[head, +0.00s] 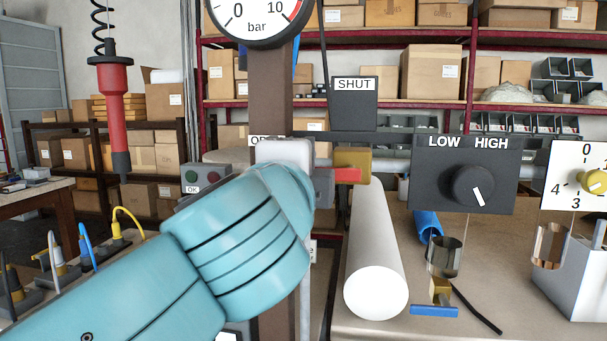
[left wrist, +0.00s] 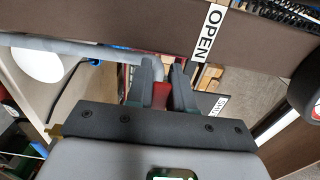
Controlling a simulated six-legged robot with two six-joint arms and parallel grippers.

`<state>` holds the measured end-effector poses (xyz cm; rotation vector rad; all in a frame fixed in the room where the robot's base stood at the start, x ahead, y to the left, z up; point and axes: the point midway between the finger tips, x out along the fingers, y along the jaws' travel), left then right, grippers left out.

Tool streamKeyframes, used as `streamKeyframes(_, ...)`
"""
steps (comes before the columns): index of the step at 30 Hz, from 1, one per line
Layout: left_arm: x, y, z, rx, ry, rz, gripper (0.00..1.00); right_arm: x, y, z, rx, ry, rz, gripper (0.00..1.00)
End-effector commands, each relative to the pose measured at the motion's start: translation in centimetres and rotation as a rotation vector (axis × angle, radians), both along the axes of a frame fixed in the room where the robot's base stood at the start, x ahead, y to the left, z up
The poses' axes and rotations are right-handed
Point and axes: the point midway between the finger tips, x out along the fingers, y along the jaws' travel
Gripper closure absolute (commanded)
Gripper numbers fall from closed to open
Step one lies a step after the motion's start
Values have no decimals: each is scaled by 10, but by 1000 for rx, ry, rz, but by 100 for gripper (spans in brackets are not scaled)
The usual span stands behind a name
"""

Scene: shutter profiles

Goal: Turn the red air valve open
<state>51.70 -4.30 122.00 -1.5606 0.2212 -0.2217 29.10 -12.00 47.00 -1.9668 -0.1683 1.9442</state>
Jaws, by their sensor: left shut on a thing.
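The red valve handle (head: 347,175) shows as a short, roughly level piece in front of the brass valve body (head: 353,160). My left gripper (head: 326,182) is shut on the handle, and its body hides the handle's left part. In the left wrist view the red handle (left wrist: 161,95) sits between the two fingers of the left gripper (left wrist: 164,75). A SHUT label (head: 353,85) stands above the valve. The OPEN label (head: 256,140) is to its left, partly covered by my gripper; it is whole in the left wrist view (left wrist: 212,32). My right gripper is not in view.
A pressure gauge (head: 262,18) is on the brown post (head: 270,105) above my arm. A white cylinder (head: 376,265) lies right below the valve. A LOW/HIGH knob panel (head: 473,175) and a yellow-knob dial (head: 580,175) are at right. A red tool (head: 114,92) hangs at left.

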Motion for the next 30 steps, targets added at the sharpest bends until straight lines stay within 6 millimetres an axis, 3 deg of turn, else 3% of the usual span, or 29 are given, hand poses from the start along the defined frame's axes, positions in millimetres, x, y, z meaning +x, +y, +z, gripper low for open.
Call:
streamKeyframes(14, 0, -1, -2, -14, 8, 3, 100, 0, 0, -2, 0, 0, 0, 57)
streamKeyframes(15, 0, -1, -2, -14, 8, 3, 75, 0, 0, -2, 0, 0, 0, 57)
streamKeyframes(17, 0, -1, -2, -14, 8, 3, 57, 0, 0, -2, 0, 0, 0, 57)
streamKeyframes(30, 0, 0, -1, -13, 5, 2, 57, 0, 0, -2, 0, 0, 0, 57)
